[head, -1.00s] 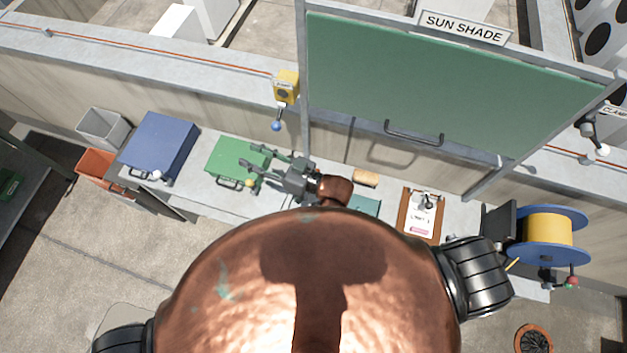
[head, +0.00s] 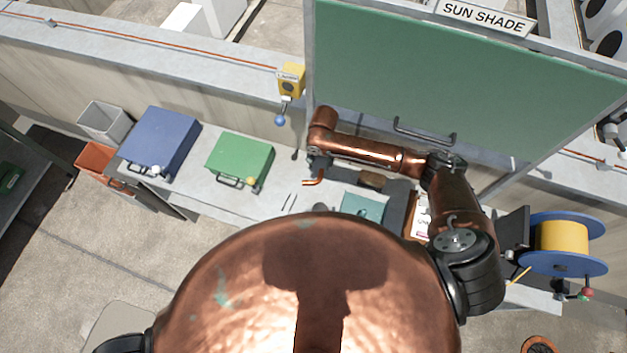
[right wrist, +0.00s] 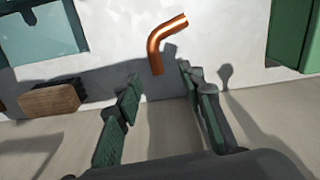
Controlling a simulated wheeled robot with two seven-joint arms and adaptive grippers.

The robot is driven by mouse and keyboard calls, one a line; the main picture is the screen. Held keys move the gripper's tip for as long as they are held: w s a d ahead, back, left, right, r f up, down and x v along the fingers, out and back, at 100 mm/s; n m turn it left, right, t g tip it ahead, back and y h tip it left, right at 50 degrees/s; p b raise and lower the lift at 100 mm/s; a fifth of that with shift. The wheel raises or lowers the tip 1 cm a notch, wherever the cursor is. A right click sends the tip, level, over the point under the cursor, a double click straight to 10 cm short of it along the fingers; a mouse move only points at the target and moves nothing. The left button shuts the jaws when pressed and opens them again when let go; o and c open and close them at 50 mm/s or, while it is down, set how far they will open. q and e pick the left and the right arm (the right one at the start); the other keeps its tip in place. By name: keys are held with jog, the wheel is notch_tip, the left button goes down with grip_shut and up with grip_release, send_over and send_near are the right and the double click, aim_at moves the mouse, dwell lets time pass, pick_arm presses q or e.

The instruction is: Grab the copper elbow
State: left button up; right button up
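The copper elbow (right wrist: 165,38) is a short bent tube with a shiny orange surface. In the right wrist view it lies on the pale bench top, just beyond the fingertips. In the head view the elbow (head: 314,181) shows just below my right gripper (head: 313,163), which is mostly hidden by my arm. In the right wrist view my right gripper (right wrist: 160,84) is open, with a finger on each side and nothing between. The elbow's near end points toward the gap between the fingers. My left gripper is not in view.
A green case (head: 240,158) and a blue case (head: 158,142) stand left on the bench. A wooden block (right wrist: 50,98) and a teal object (head: 362,207) lie to the right in the head view. The green shade panel (head: 450,70) rises behind my right arm.

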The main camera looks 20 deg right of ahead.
aim_at(321, 173)
jog(key=shift+d+f, duration=0.1)
jog(key=shift+d, duration=0.3)
jog(key=shift+f, duration=0.35)
notch_tip(321, 173, down, 7)
jog(key=shift+a+r+p, duration=0.1)
jog(key=shift+r+p, duration=0.05)
jog(key=shift+p, duration=0.3)
jog(key=shift+s, duration=0.1)
jog(key=shift+c, duration=0.4)
grip_shut()
